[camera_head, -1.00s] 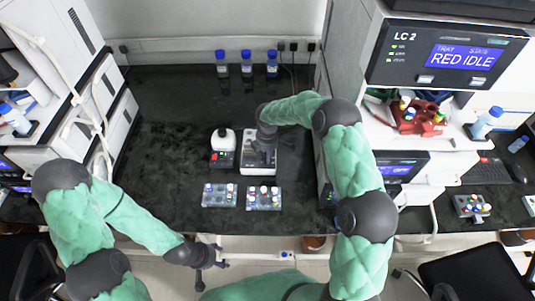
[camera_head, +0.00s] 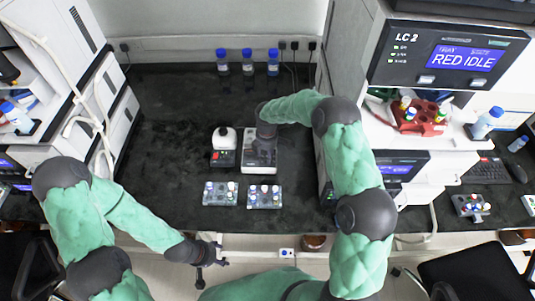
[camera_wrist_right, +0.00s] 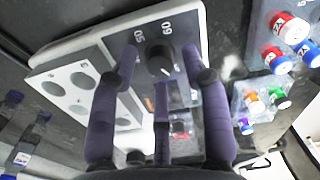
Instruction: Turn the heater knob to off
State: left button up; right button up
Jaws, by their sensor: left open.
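The heater (camera_head: 249,168) is a pale box on the dark bench, partly hidden under my right gripper (camera_head: 264,151) in the head view. In the right wrist view its panel (camera_wrist_right: 183,24) carries a dark round heater knob (camera_wrist_right: 160,62) with numbers such as 50 and 60 around it. My right gripper (camera_wrist_right: 160,57) has its fingers spread, one on each side of the knob, with visible gaps. A third finger lies below the knob in that view. Whether any fingertip touches it I cannot tell. My left gripper (camera_head: 217,253) is open and empty in front of the bench edge.
A small white and black device (camera_head: 223,157) with a red button stands just left of the heater. Two vial racks, one left (camera_head: 220,202) and one right (camera_head: 264,205), sit in front. Several blue-capped bottles (camera_head: 248,67) stand behind. The bench's left part is clear.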

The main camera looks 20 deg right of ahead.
jog(key=shift+s+d, duration=0.1)
jog(key=shift+d, duration=0.05)
notch_tip(320, 180, up, 12)
dwell(0.6)
jog(key=shift+f, duration=0.1)
